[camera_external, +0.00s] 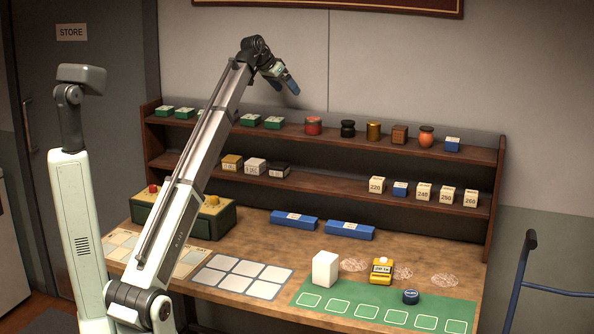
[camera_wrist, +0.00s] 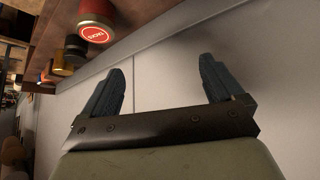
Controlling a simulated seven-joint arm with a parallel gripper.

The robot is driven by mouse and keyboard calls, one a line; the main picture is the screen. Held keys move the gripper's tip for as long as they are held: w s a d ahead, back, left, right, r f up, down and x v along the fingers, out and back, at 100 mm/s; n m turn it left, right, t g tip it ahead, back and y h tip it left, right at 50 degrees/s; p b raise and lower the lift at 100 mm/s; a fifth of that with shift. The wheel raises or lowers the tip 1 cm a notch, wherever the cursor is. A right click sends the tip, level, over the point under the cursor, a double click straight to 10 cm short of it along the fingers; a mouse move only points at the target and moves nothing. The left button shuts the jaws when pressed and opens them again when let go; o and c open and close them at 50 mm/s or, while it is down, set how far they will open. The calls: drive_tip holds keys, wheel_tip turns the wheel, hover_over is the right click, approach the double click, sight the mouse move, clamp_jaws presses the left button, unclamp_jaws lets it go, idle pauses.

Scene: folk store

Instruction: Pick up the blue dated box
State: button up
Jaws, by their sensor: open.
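Several blue boxes with white labels are in the external view, and I cannot read a date on any. Another blue box (camera_external: 400,190) is in the middle shelf's row of numbered white boxes. Two long blue boxes, left (camera_external: 293,220) and right (camera_external: 349,231), lie at the back of the table. My gripper (camera_external: 291,86) is high above the upper shelf near the wall. The wrist view shows it open and empty (camera_wrist: 162,66), facing the bare wall, apart from every box.
A white block (camera_external: 325,269) and yellow device (camera_external: 381,271) stand near the green mat (camera_external: 335,300).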

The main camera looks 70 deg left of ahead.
drive_tip(key=s+a+r+n+g+y, duration=0.1)
drive_tip(key=s+a+n+g, duration=0.15)
drive_tip(key=s+a, duration=0.55)
drive_tip(key=s+a+r+n+g+y, duration=0.1)
drive_tip(key=s+a+n+g, duration=0.3)
drive_tip(key=s, duration=0.8)
drive_tip(key=a+f, duration=0.1)
drive_tip(key=f, duration=0.1)
drive_tip(key=w+a+f+t, duration=0.1)
drive_tip(key=f, duration=0.2)
drive_tip(key=w+a+f+m+t, duration=0.1)
drive_tip(key=f, duration=0.2)
drive_tip(key=shift+w+f, duration=0.2)
drive_tip(key=shift+f, duration=0.05)
drive_tip(key=shift+d+x, duration=0.15)
drive_tip(key=shift+x, duration=1.15)
drive_tip(key=shift+d+x, duration=0.2)
drive_tip(key=shift+x, duration=1.05)
drive_tip(key=shift+f, duration=0.1)
drive_tip(key=c, duration=1)
drive_tip(key=shift+c, duration=0.4)
